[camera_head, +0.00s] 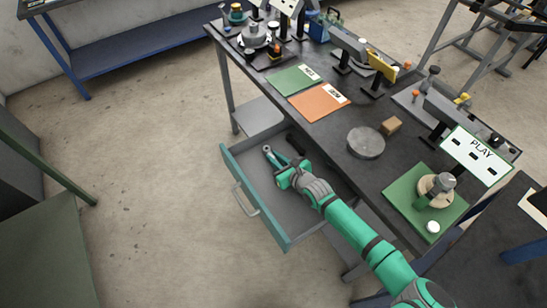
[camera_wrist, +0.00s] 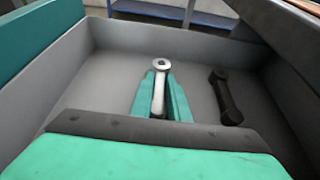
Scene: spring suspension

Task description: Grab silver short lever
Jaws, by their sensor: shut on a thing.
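The silver short lever (camera_wrist: 159,84) stands out between the green fingers of my gripper (camera_wrist: 161,100) in the wrist view, with its ringed end pointing away. My gripper is shut on it inside the open drawer. In the head view the lever's end (camera_head: 267,150) shows just beyond my gripper (camera_head: 282,172). A black lever (camera_wrist: 226,97) lies on the drawer floor to the right of the silver one, apart from it. The part of the silver lever nearest my wrist is hidden, and I cannot tell whether it touches the floor.
The grey drawer (camera_head: 247,172) is pulled out, with walls close around my gripper. The workbench top (camera_head: 330,130) overhangs its right side and carries a green folder (camera_head: 290,80), an orange folder (camera_head: 318,103), a round metal disc (camera_head: 365,142) and a green board (camera_head: 403,197).

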